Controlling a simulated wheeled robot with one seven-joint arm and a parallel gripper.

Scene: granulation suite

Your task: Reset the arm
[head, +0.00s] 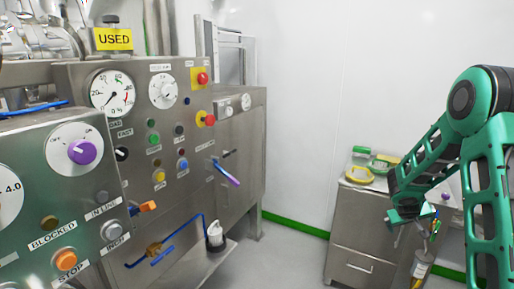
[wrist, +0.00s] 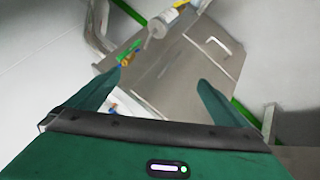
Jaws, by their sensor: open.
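My green arm reaches in from the right edge of the head view. My gripper (head: 412,218) hangs low there in front of a steel cabinet, partly hidden by my own arm links. In the wrist view my gripper (wrist: 160,77) shows two green fingers spread wide apart. Nothing is held between them. Beyond the fingers, apart from them, are the cabinet front (wrist: 185,75) and a pale cylindrical container (wrist: 158,28).
A steel machine with control panels (head: 139,95), gauges and knobs fills the left. A purple-tipped lever (head: 229,176) sticks out from it. Open floor lies between machine and cabinet.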

